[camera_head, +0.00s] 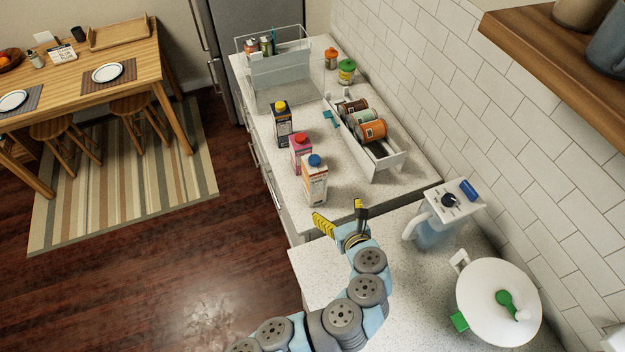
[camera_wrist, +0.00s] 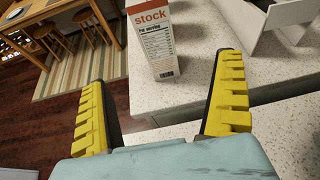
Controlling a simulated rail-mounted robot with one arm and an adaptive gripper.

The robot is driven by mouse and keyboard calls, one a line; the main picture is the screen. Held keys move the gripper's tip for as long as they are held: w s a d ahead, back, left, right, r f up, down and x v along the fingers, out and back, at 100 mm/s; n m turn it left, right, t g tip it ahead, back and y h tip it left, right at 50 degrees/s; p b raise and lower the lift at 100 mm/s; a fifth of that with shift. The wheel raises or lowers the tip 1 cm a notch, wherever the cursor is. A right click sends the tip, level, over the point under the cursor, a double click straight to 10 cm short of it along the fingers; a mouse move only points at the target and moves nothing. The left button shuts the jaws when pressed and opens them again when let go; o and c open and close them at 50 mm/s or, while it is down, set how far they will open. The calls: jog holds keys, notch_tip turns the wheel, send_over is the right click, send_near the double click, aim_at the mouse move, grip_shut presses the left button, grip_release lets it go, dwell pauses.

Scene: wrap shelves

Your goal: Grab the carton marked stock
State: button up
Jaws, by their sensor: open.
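The carton marked stock (camera_wrist: 156,42) stands upright on the speckled counter in the wrist view, its orange label and nutrition panel facing me and its top cut off. In the head view it appears to be the white carton with the blue cap (camera_head: 315,182), the nearest of three cartons in a row. My gripper (camera_head: 338,217) is open and empty, just in front of that carton and apart from it. In the wrist view its yellow ridged fingers (camera_wrist: 162,105) are spread wide, with the carton beyond them and between their lines.
A pink carton with a red cap (camera_head: 300,152) and a dark carton with a yellow cap (camera_head: 283,124) stand behind. A white can rack (camera_head: 384,160) is to the right. A blender jug (camera_head: 432,232) and a white pot (camera_head: 497,300) stand nearer on the right.

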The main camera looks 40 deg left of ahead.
aim_at(319, 181)
jog(key=x, duration=0.4)
jog(key=p+x, duration=0.1)
jog(key=x, duration=0.3)
jog(key=s+p+x, duration=0.1)
jog(key=x, duration=0.3)
jog(key=shift+a+r, duration=0.3)
jog(key=shift+a, duration=0.05)
jog(key=shift+w+a+f+g+p, duration=0.15)
jog(key=shift+w+a+p, duration=0.05)
jog(key=shift+w+a, duration=0.45)
jog(key=shift+w+a+f+g+p, duration=0.2)
jog(key=shift+w+a, duration=0.2)
jog(key=shift+a, duration=0.35)
jog(key=shift+x, duration=1.05)
jog(key=shift+c, duration=0.3)
jog(key=c, duration=1.3)
